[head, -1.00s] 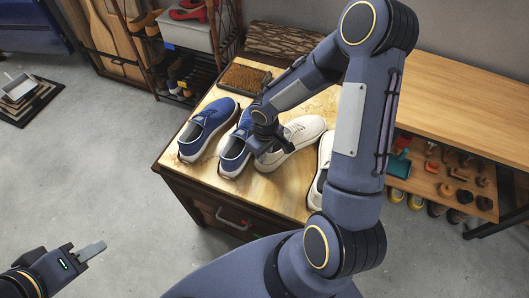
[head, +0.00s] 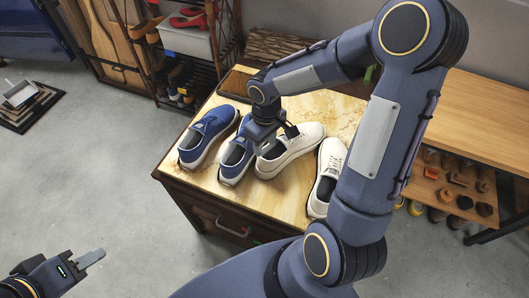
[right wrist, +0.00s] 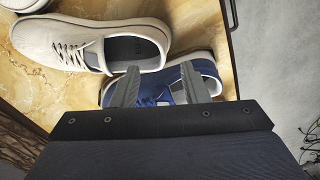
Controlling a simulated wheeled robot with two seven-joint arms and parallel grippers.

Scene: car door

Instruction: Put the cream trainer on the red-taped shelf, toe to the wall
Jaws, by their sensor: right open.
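Two cream trainers stand on the table (head: 205,188). One cream trainer (head: 297,147) lies beside the blue shoes, heel toward the front; the other cream trainer (head: 329,168) is to its right, partly hidden by my arm. My right gripper (head: 277,138) is open and empty above the heel area between the nearer cream trainer and a blue shoe (head: 236,160). In the right wrist view its fingers (right wrist: 160,86) are over the blue shoe (right wrist: 165,88), with the cream trainer (right wrist: 95,40) just beyond. My left gripper (head: 90,258) is away over the floor. I cannot make out red tape.
Another blue shoe (head: 207,135) stands at the table's left. A brown brush mat (head: 238,82) is behind. A shoe rack (head: 205,72) with a grey bin (head: 188,38) stands back left. A wooden bench (head: 490,110) is at right.

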